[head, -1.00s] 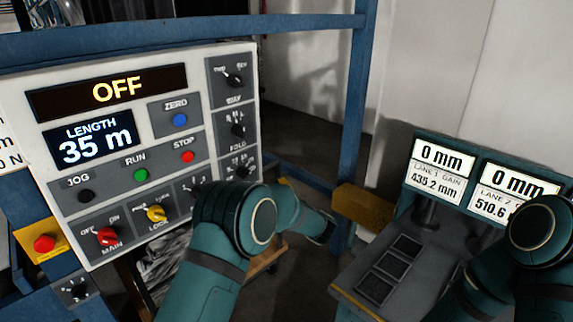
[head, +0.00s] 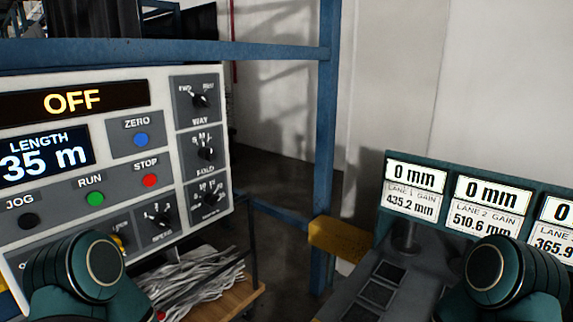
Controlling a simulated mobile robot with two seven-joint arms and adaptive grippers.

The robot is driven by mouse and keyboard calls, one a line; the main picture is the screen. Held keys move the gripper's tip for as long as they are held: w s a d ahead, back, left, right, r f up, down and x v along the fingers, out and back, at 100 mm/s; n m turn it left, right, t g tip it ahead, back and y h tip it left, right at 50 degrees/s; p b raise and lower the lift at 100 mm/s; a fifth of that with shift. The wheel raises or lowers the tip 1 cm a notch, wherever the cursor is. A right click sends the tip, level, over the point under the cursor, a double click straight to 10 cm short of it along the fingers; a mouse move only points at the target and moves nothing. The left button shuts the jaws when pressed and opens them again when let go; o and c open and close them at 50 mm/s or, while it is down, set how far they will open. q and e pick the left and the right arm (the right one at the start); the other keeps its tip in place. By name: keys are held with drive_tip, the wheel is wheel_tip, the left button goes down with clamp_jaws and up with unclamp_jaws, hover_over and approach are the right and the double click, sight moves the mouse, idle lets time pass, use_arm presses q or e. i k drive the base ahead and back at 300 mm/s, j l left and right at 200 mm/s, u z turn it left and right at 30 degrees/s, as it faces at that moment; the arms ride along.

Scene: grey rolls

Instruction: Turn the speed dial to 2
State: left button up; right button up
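The speed dial (head: 160,217) is a black knob on a grey plate at the lower right of the white control panel (head: 160,86). The small label under it looks like SPEED, and the numbers around it are too small to read. Its exact setting cannot be told. My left arm shows at the lower left, in front of the panel's bottom edge, and covers the lower-left controls. My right arm shows at the lower right, in front of the lane displays. Neither gripper's fingers are visible, and nothing touches the dial.
The panel screens read OFF (head: 72,101) and LENGTH 35 m (head: 45,158). WAY (head: 199,100) and FOLD (head: 205,153) knobs are above right. STOP (head: 150,181) and RUN (head: 95,198) buttons are near the dial. A blue post (head: 325,130) and lane displays (head: 415,187) stand right.

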sight(160, 221)
drive_tip(key=u, duration=1.15)
